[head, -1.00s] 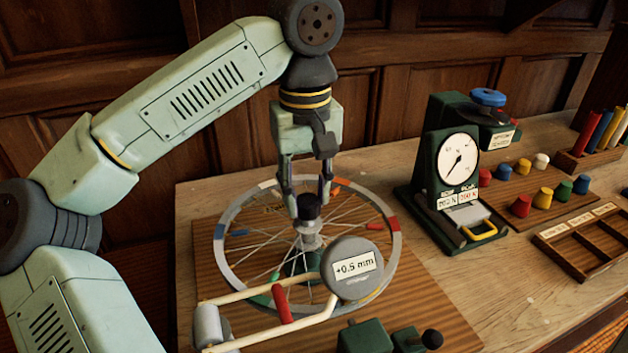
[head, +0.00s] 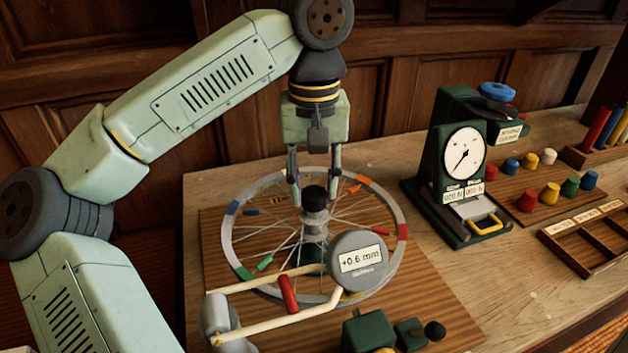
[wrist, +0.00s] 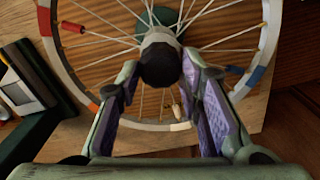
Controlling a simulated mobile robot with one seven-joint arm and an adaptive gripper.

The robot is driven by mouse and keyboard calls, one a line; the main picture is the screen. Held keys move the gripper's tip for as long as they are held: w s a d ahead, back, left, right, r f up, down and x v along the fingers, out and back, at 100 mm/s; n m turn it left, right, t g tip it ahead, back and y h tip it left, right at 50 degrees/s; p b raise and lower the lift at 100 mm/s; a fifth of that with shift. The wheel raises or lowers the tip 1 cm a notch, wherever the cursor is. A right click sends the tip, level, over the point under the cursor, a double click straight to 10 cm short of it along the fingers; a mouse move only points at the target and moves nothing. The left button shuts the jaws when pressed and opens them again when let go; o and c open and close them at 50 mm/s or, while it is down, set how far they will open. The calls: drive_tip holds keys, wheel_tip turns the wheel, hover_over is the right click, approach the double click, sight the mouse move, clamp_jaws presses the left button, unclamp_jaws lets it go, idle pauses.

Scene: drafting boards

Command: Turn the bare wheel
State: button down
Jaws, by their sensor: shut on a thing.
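The bare wheel (head: 396,265) lies flat on a striped wooden board, with coloured patches on its rim and colour-tipped spokes. It also shows in the wrist view (wrist: 270,40). A black knob (head: 315,199) stands upright at its hub; it also shows in the wrist view (wrist: 160,65). My gripper (head: 314,192) is above the hub, pointing down, with its fingers shut on the knob from both sides. A round gauge (head: 358,262) reading "+0.6 mm" sits over the wheel's near right side, on a cream frame with a red grip (head: 288,294), hiding part of the rim.
A green dial stand (head: 441,190) with a yellow handle is right of the wheel. Beyond are several coloured pegs (head: 526,200) and a divided wooden tray (head: 590,236). Green blocks with a black knob (head: 434,330) are in front. A panelled wall closes the back.

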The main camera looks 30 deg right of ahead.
drive_tip(key=c, duration=1.1)
unclamp_jaws()
wheel_tip(320, 180, up, 12)
